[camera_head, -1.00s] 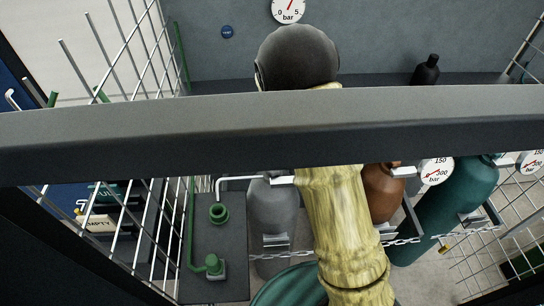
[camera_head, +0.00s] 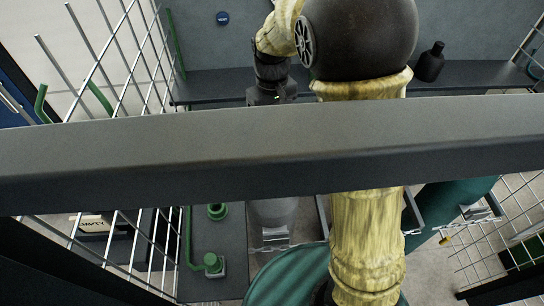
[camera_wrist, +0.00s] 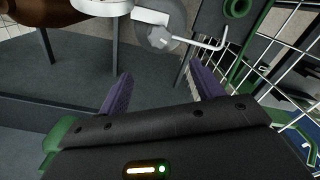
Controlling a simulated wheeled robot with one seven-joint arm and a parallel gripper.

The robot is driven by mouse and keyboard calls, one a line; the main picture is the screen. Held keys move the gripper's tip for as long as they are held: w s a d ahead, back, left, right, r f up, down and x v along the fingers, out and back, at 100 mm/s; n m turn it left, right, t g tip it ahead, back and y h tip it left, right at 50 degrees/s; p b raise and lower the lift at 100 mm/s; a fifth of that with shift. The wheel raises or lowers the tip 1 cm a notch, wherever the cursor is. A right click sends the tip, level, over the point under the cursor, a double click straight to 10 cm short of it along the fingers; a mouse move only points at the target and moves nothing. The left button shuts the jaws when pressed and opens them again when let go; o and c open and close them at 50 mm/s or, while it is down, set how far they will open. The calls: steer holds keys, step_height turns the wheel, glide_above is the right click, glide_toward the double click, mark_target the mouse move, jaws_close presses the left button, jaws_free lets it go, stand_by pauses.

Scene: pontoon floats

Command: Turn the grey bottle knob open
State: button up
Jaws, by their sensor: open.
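The grey bottle (camera_head: 272,212) stands in the head view behind a wide dark beam, which hides its top and its knob. In the wrist view, a round grey knob (camera_wrist: 158,39) shows beside a pale valve block (camera_wrist: 150,17) at the grey bottle (camera_wrist: 177,9). My gripper (camera_wrist: 160,75) is open, its two purple fingers spread and pointing toward the knob. The knob appears between and beyond the fingertips, apart from them. In the head view, the beam hides my fingers.
A bent pale pipe (camera_wrist: 210,45) runs right of the knob in the wrist view, near wire mesh (camera_wrist: 262,60). A green pipe fitting (camera_head: 211,262) stands left of the bottle. A teal bottle (camera_head: 450,205) stands right. The dark beam (camera_head: 200,155) crosses the head view.

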step_height(320, 180, down, 16)
steer(key=shift+f+p, duration=0.2)
steer(key=shift+p, duration=0.9)
steer(key=c, duration=1)
